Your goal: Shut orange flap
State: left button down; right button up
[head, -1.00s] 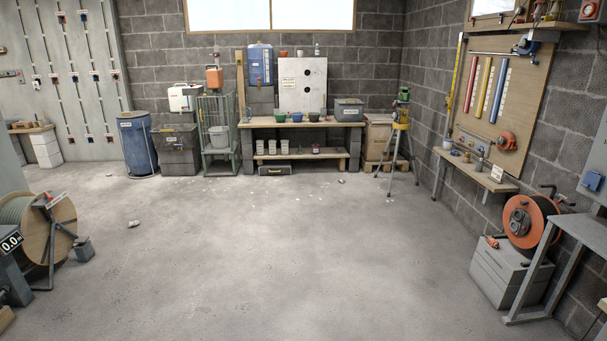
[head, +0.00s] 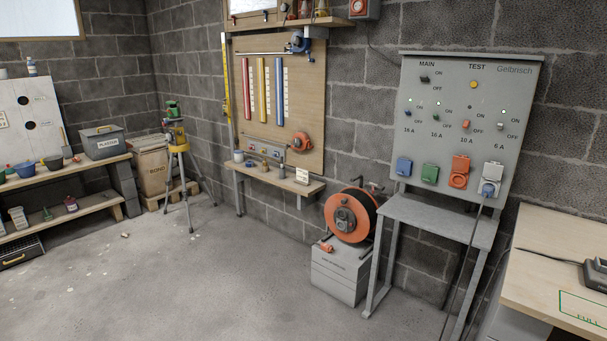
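The orange flap (head: 461,163) belongs to an orange socket (head: 457,181) low on the grey power panel (head: 440,133) at the right. It appears raised, with the round socket face showing below it. It sits between a green socket (head: 429,173) and a grey socket (head: 492,171) whose lid looks raised over a plug with a cable. A blue socket (head: 403,166) is at the far left of the row. Neither of my grippers is in view.
A grey metal stand (head: 440,217) is below the panel. To its left an orange cable reel (head: 350,215) sits on a grey box (head: 337,276). A wooden table (head: 550,265) is at the right edge. The floor (head: 220,285) at the lower left is open.

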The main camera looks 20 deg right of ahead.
aim_at(460, 164)
jog(key=z, duration=1.2)
jog(key=i, duration=1.1)
jog(key=z, duration=0.8)
